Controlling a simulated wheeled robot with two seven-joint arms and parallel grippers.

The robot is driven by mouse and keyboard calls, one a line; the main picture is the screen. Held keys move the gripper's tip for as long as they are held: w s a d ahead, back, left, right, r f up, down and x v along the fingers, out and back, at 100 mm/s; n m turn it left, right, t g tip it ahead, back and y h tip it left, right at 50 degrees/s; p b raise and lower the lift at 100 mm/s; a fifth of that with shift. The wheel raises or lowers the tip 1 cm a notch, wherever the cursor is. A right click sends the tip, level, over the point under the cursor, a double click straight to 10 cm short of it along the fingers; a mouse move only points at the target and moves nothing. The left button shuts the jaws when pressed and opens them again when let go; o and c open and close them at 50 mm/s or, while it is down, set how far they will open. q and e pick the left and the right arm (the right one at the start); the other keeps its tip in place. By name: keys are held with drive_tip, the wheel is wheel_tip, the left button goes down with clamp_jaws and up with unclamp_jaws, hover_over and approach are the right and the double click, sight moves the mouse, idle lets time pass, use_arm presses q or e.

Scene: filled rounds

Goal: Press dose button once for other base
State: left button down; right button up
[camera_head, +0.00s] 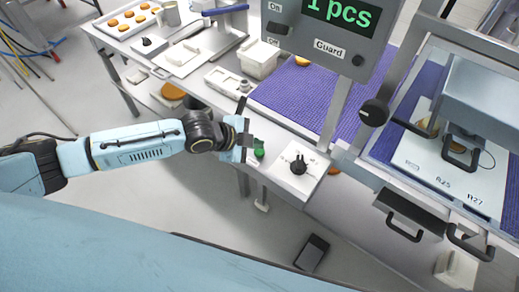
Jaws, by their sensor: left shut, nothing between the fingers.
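A green button (259,150) sits at the front edge of the machine's bench, left of a white panel with a black rotary knob (298,165). I cannot tell from the view whether the green button is pressed in. My left gripper (248,140) is shut and empty, with its fingers right beside the green button; whether they touch it is unclear. The display (342,14) above reads "1 pcs". My right gripper is not in view.
A purple conveyor belt (292,98) runs behind the knob panel. A post holds up the display box, with a black knob (373,112) to its right. A press with a plate (440,175) stands at right. A tray (124,19) of orange rounds lies at back left.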

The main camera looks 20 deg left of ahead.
sight(256, 152)
use_arm(q)
drive_tip(key=shift+f, duration=0.15)
idle(0.7)
drive_tip(key=shift+f, duration=0.3)
drive_tip(key=shift+f+b, duration=0.45)
drive_tip(key=shift+f, duration=0.15)
idle(0.8)
drive_tip(key=shift+r+p, duration=1)
drive_tip(key=shift+p, duration=0.05)
wheel_tip(256, 152, up, 5)
drive_tip(key=p, duration=0.5)
drive_tip(key=shift+r, duration=0.1)
